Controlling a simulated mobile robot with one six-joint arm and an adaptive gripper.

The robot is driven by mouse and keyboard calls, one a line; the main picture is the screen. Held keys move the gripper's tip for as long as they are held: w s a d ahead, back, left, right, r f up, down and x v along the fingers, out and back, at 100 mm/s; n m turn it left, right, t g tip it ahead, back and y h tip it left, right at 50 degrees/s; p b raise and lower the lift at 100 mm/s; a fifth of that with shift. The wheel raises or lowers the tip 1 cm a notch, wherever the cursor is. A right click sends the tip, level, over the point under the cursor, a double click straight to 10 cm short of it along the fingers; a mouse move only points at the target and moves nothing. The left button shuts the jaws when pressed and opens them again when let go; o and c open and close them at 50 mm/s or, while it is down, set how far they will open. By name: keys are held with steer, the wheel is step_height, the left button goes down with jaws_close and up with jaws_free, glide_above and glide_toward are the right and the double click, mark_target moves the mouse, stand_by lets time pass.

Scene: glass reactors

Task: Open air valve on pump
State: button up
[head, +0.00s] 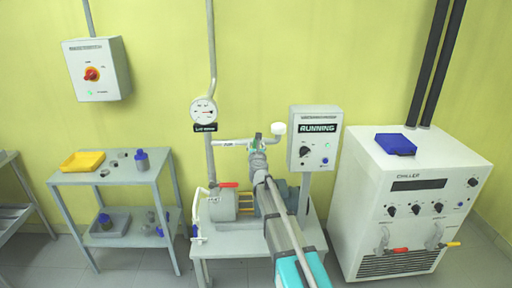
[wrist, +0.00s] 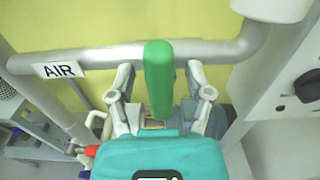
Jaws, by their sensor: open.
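The air valve's green lever handle (wrist: 159,78) stands out from the horizontal grey air pipe (wrist: 110,57) in the wrist view, with its long side up and down in the picture. A white label (wrist: 59,70) reading AIR is on the pipe to its left. My gripper (wrist: 160,82) is open, with one finger on each side of the handle and a visible gap to each. In the head view my gripper (head: 258,150) is at the pipe above the pump (head: 225,205) and hides most of the valve. Only a bit of green (head: 257,137) shows there.
A control box (head: 315,138) reading RUNNING stands close right of my gripper. A gauge (head: 203,111) is on the vertical pipe at left. A red-handled valve (head: 229,185) is lower left. The white chiller (head: 410,205) stands right, a cart (head: 115,178) left.

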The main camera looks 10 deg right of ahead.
steer(key=shift+c, duration=0.3)
jaws_close()
steer(key=shift+n, duration=0.4)
steer(key=n, duration=0.3)
steer(key=shift+a+n, duration=0.15)
steer(key=shift+n, duration=0.15)
steer(key=n, duration=0.4)
steer(key=shift+a+f, duration=0.1)
steer(key=n, duration=0.5)
steer(key=shift+a+f, duration=0.1)
steer(key=shift+f, duration=0.05)
steer(key=shift+f+n+b, duration=0.15)
steer(key=shift+n+b, duration=0.2)
steer(key=shift+n, duration=1.45)
